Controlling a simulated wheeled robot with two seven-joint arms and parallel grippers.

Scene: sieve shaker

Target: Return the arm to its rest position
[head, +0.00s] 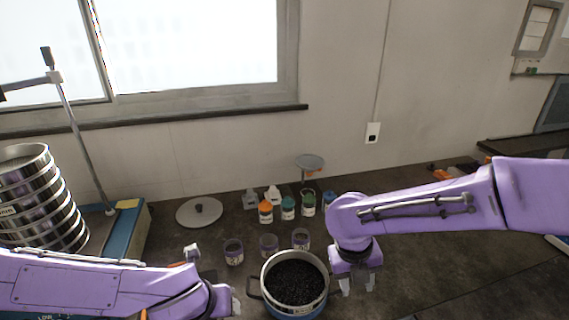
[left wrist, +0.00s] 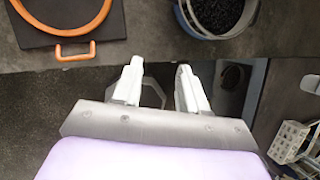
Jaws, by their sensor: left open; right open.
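My right arm comes in from the right in the head view, and its gripper (head: 357,284) points down just right of a round pot of black granules (head: 296,283). The right fingers are apart, with nothing seen between them. My left arm comes in from the left, low in the head view, and ends left of the pot. The left gripper (left wrist: 157,72) is open and empty in the left wrist view, with dark floor or furniture beyond its fingers. The pot also shows at the top of that view (left wrist: 222,14).
A stack of metal sieves (head: 40,200) stands on a shaker at the left. A round grey lid (head: 199,212), small jars (head: 288,208) and open cups (head: 268,244) lie behind the pot. An orange-rimmed item (left wrist: 62,18) is near the table edge.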

